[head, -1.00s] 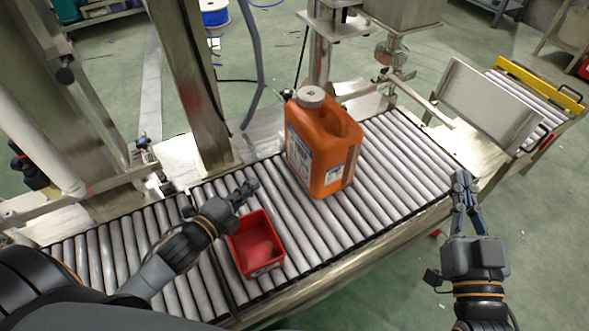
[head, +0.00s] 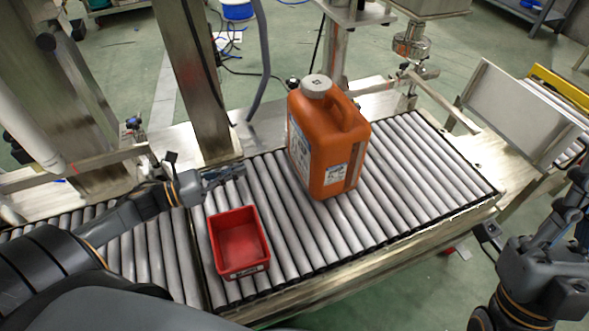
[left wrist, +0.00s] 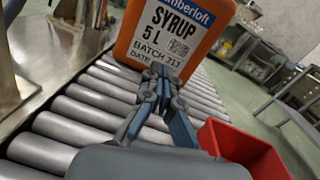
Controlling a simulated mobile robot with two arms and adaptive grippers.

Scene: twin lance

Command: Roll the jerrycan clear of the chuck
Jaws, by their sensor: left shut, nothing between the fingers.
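The orange jerrycan (head: 335,155) stands upright on the roller conveyor, with a grey cap and a white label. The left wrist view shows its labelled face (left wrist: 160,35), reading SYRUP 5 L. The metal chuck (head: 411,44) hangs behind and to the right of the jerrycan, with a visible gap between them in the picture. My left gripper (head: 238,169) is shut and empty, left of the jerrycan above the rollers. In the left wrist view its fingertips (left wrist: 160,72) overlap the label's lower edge; contact cannot be told. My right gripper (head: 579,182) is at the right edge, partly cut off, its fingers unclear.
A red bin (head: 240,243) sits on the near rollers, in front of my left gripper. Steel posts (head: 205,85) stand along the conveyor's far side. A tilted metal plate (head: 518,112) is beyond the right end. Rollers (head: 420,165) right of the jerrycan are bare.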

